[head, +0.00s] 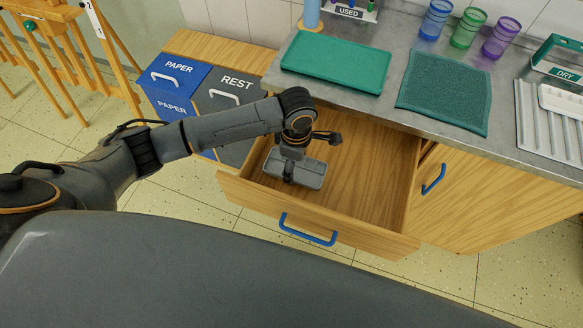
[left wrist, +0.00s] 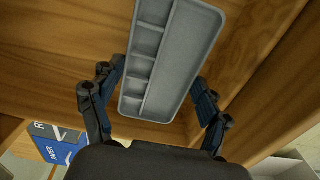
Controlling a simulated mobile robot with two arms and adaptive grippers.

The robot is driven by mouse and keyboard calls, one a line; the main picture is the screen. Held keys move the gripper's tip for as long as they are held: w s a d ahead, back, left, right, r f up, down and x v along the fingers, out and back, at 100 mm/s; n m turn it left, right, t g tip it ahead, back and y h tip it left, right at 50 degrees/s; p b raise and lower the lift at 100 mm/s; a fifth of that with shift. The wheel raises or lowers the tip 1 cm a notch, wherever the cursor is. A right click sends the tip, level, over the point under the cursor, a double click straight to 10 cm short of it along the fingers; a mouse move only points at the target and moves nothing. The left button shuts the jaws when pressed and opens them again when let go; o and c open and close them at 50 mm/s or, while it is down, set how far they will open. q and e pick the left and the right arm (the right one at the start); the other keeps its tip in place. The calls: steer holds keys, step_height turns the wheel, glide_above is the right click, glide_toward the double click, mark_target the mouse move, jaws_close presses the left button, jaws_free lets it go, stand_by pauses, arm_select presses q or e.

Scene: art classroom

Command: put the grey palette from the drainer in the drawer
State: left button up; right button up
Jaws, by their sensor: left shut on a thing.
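The grey palette (head: 313,175), a flat tray with a row of small wells and a long trough, is inside the outline of the open drawer (head: 365,185), toward its left end. My left gripper (head: 289,173) reaches down into the drawer and is shut on the palette. In the left wrist view the palette (left wrist: 180,65) lies between the two dark fingers (left wrist: 155,110), with wood behind it. I cannot tell whether it touches the drawer floor. A white ribbed rack (head: 530,125), perhaps the drainer, is on the counter at the right. My right gripper is out of view.
The drawer's front has a blue handle (head: 308,230). The drawer's right part is empty. On the counter (head: 395,65) are a green tray (head: 337,60), a dark green mat (head: 445,90) and coloured cups (head: 468,28). Blue and grey bins (head: 178,88) stand left of the drawer.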

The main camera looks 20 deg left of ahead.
arm_select(q)
steer(key=shift+w+a+f, duration=0.1)
steer(key=shift+a+f, duration=0.35)
steer(key=shift+f, duration=0.1)
steer(key=f, duration=0.3)
steer(key=shift+w+a+f, duration=0.1)
steer(key=shift+a+f, duration=0.05)
steer(key=shift+a, duration=0.1)
steer(key=shift+f, duration=0.15)
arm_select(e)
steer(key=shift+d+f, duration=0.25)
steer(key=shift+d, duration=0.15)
arm_select(q)
steer(key=shift+f, duration=0.1)
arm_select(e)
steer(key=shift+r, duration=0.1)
arm_select(q)
steer(key=o, duration=1.1)
steer(key=shift+o, duration=0.2)
step_height(320, 180, up, 12)
steer(key=shift+p, duration=0.4)
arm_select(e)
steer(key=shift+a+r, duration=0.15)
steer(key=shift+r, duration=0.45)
